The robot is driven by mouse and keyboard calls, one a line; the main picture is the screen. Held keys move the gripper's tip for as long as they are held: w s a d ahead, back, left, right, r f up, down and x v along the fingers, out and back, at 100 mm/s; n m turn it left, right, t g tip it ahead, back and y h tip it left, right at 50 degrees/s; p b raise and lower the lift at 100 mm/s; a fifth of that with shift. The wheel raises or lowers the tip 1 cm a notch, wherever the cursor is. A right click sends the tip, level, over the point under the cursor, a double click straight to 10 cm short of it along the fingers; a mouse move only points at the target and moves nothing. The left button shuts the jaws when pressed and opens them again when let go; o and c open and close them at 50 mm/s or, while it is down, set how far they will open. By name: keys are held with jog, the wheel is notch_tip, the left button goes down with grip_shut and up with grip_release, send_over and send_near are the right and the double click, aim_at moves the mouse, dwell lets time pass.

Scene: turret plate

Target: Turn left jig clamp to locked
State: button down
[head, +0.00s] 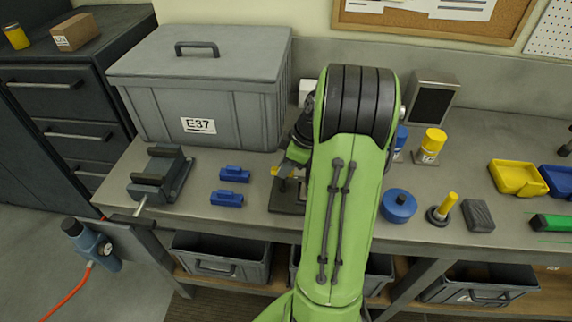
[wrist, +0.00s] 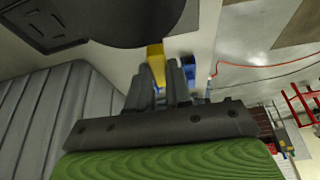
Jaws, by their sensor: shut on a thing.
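A dark jig base (head: 285,202) stands on the bench, largely hidden behind my green arm. A small yellow piece (head: 275,171), which looks like the clamp's handle, shows at my gripper (head: 283,172). In the wrist view the yellow piece (wrist: 156,64) lies at the fingertips of my gripper (wrist: 172,82), and the fingers are shut on it. The clamp's body and its locked mark are hidden, so I cannot tell its angle.
Two blue blocks (head: 234,174) (head: 227,199) lie left of the jig. A grey lidded bin (head: 215,115) stands behind them, and a dark vise-like fixture (head: 160,178) is farther left. A blue round piece (head: 398,206) and a yellow-handled piece (head: 443,208) stand right of my arm.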

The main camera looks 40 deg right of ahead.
jog(key=m+b, duration=0.1)
jog(key=m, duration=0.1)
jog(key=m+h+b, duration=0.1)
jog(key=m, duration=0.1)
jog(key=shift+a+f+t+h+b, duration=0.1)
jog(key=shift+a+t+h+b, duration=0.1)
jog(key=shift+t+h+b, duration=0.1)
jog(key=m+h+b, duration=0.1)
jog(key=m, duration=0.3)
jog(key=shift+a+m+h+b, duration=0.2)
jog(key=shift+m+h+b, duration=0.2)
jog(key=m, duration=0.2)
jog(key=m+h+b, duration=0.1)
jog(key=m, duration=0.1)
jog(key=shift+a+m+h, duration=0.15)
jog(key=shift+m+h, duration=0.15)
jog(key=shift+w+a+m+g+h, duration=0.1)
jog(key=shift+m+g+h, duration=0.25)
jog(key=shift+m, duration=0.6)
jog(key=shift+w+m+g+h, duration=0.1)
jog(key=shift+m+g+h, duration=0.25)
jog(key=shift+m, duration=0.6)
jog(key=c, duration=1)
grip_release()
jog(key=shift+c, duration=0.2)
jog(key=shift+s, duration=0.1)
jog(key=p+v, duration=0.3)
jog(key=v, duration=1.3)
jog(key=shift+w+p, duration=0.25)
jog(key=shift+p, duration=0.1)
